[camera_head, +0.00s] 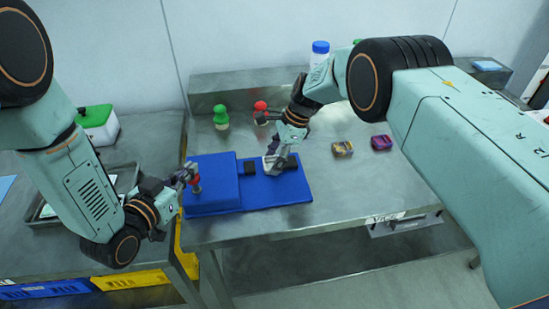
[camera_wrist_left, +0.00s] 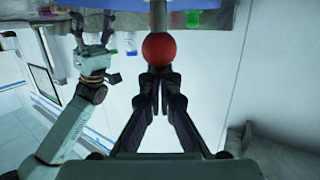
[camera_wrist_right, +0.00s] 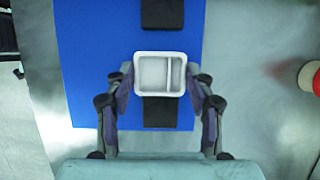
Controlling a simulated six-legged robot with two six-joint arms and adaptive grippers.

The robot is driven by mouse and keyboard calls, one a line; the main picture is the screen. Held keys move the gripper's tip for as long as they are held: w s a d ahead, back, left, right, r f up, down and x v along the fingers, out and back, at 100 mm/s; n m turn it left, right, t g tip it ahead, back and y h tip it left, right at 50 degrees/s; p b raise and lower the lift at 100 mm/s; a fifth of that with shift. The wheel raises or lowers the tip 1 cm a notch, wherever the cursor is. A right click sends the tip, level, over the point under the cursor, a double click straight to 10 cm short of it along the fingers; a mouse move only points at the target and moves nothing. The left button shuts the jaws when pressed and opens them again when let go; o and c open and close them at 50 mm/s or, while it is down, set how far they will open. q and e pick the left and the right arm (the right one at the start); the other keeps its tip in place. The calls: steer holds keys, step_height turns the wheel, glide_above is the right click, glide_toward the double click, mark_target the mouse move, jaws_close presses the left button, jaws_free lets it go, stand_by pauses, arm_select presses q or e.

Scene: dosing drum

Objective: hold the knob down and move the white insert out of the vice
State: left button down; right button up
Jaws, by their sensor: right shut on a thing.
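The red ball knob (camera_head: 195,180) stands at the left side of the blue vice (camera_head: 211,183); it is large in the left wrist view (camera_wrist_left: 159,49). My left gripper (camera_wrist_left: 157,76) has its fingertips together against the knob, not around it. The white insert (camera_wrist_right: 160,73) is a small open tray with a divider. My right gripper (camera_head: 272,164) is shut on it, one finger on each side. In the right wrist view a black jaw (camera_wrist_right: 162,13) lies apart beyond the insert, and another (camera_wrist_right: 160,114) shows at its near edge. Whether the insert touches the vice I cannot tell.
A green knobbed piece (camera_head: 221,117) and a red-topped one (camera_head: 260,108) stand behind the vice. A yellow-purple box (camera_head: 342,149) and a magenta box (camera_head: 381,143) lie to the right. A blue-capped bottle (camera_head: 319,52) is at the back. The front right tabletop is clear.

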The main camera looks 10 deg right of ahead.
arm_select(q)
steer(key=shift+s+f, duration=0.15)
steer(key=shift+f, duration=0.9)
arm_select(e)
steer(key=shift+r, duration=3.05)
arm_select(q)
steer(key=shift+r, duration=3.55)
steer(key=shift+r, duration=0.2)
step_height(320, 180, up, 5)
steer(key=shift+f, duration=0.1)
steer(key=shift+w+f, duration=0.1)
steer(key=shift+w, duration=0.1)
arm_select(e)
steer(key=shift+w, duration=0.1)
